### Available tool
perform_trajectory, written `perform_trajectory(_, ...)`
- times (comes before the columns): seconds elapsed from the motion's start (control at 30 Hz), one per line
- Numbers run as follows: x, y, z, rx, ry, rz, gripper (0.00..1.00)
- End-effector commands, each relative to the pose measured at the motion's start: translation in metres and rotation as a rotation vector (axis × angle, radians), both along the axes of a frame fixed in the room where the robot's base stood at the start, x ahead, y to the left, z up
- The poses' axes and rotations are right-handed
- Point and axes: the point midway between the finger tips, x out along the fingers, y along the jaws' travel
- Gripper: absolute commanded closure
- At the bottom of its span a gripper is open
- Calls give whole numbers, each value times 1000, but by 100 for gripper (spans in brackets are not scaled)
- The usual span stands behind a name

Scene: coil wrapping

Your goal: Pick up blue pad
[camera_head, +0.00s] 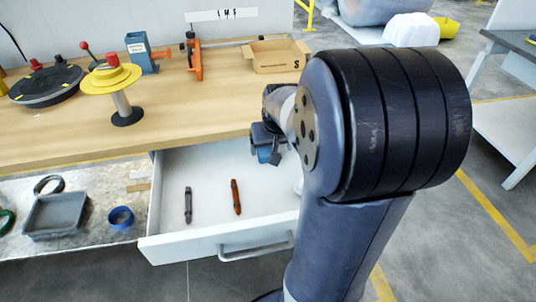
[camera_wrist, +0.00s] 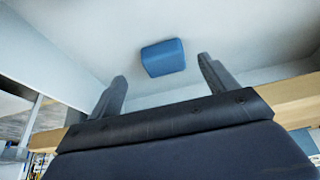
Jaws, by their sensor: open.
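The blue pad (camera_wrist: 163,57) lies on the white drawer floor in the wrist view, beyond and between my fingertips and not touching them. In the head view a bit of the blue pad (camera_head: 265,155) shows below my gripper (camera_head: 264,143), which hides much of it. My gripper (camera_wrist: 160,80) has its two dark fingers spread wide with nothing between them. It is over the open white drawer (camera_head: 190,249), near the drawer's back right part.
A dark marker (camera_head: 188,205) and a red-brown marker (camera_head: 236,197) lie in the drawer, left of my gripper. The wooden tabletop (camera_head: 190,120) overhangs the drawer's back. On it stand a yellow spool (camera_head: 110,79), an orange clamp (camera_head: 195,60) and a cardboard box (camera_head: 277,60).

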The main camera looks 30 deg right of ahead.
Motion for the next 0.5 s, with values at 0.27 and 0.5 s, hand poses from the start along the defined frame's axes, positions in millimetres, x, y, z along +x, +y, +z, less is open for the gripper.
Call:
perform_trajectory(0.27,15,1,-39,1,5,1,20)
perform_trajectory(0.5,18,0,-42,0,1,1,20)
